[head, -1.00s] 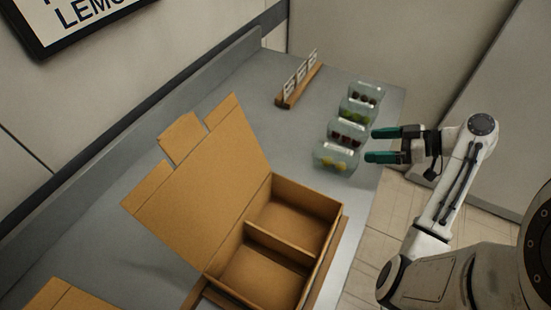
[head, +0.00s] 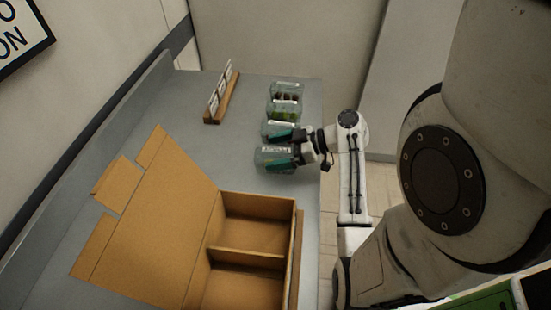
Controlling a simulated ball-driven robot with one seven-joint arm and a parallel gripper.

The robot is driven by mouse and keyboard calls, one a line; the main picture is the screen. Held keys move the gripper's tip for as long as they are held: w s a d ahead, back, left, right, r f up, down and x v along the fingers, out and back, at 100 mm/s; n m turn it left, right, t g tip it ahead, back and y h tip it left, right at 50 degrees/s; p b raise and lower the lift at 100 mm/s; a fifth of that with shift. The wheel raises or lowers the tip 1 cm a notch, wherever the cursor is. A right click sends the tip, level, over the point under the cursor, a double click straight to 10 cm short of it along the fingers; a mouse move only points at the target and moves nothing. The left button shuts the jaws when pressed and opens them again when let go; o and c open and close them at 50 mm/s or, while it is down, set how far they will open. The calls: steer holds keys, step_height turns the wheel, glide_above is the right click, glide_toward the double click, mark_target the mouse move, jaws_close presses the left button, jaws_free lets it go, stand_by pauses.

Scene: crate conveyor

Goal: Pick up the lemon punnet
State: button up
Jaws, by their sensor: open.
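The lemon punnet (head: 267,160) is the nearest clear punnet in the row at the right side of the grey table. Its contents are hard to make out now; yellow fruit showed in it earlier. My gripper (head: 284,149) is open, with green fingertips, coming from the right. The fingers overlap the right part of the lemon punnet in the picture and hide some of it. I cannot tell whether they touch it or are around it.
Behind it stand a partly hidden punnet (head: 270,128), a green-fruit punnet (head: 283,112) and a dark-fruit punnet (head: 287,90). An open two-compartment cardboard box (head: 247,258) is in front. A wooden card holder (head: 221,105) stands at back left.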

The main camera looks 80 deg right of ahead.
steer(key=shift+x, duration=1.15)
steer(key=c, duration=1.1)
steer(key=shift+o, duration=0.2)
steer(key=shift+r, duration=0.1)
